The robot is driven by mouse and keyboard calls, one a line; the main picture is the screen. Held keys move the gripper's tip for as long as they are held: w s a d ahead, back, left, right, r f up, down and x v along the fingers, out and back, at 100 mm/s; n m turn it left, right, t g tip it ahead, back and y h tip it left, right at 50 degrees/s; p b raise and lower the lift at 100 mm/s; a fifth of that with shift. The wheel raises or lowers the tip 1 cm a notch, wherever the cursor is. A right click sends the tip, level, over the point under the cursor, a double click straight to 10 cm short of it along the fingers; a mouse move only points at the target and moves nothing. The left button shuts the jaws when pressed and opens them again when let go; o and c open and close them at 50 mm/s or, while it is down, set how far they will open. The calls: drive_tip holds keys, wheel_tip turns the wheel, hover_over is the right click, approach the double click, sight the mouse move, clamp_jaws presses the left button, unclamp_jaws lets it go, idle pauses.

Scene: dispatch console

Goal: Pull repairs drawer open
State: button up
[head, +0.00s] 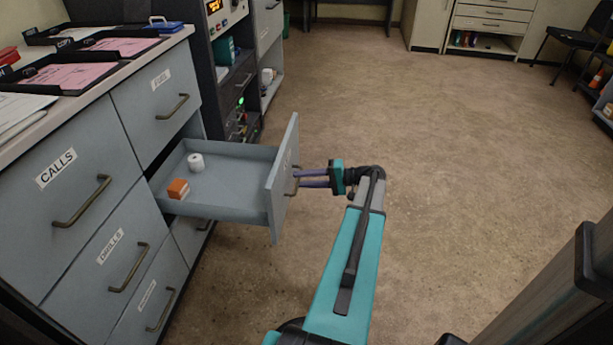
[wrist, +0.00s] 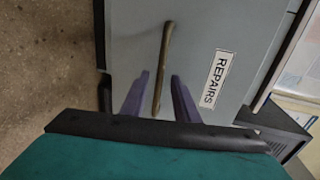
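The repairs drawer (head: 222,178) is pulled well out of the grey cabinet. Its front, with the REPAIRS label (wrist: 215,79), fills much of the wrist view. A white roll-like item (head: 196,162) and an orange-and-white box (head: 178,189) lie inside it. My gripper (head: 302,179) is at the outer side of the drawer front. In the wrist view its two purple fingers (wrist: 160,76) stand apart on either side of the bar handle (wrist: 165,60), with a gap showing on each side. The fingers look open around the handle, not pressed on it.
The FUEL (head: 160,103), CALLS (head: 70,190) and DRILLS (head: 120,262) drawers are shut. Trays with pink papers (head: 65,77) lie on the cabinet top. A dark equipment rack (head: 222,75) stands beyond.

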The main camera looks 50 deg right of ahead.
drive_tip(key=shift+s, duration=0.15)
drive_tip(key=p+v, duration=0.3)
drive_tip(key=v, duration=1)
drive_tip(key=shift+s, duration=0.25)
drive_tip(key=shift+d, duration=0.15)
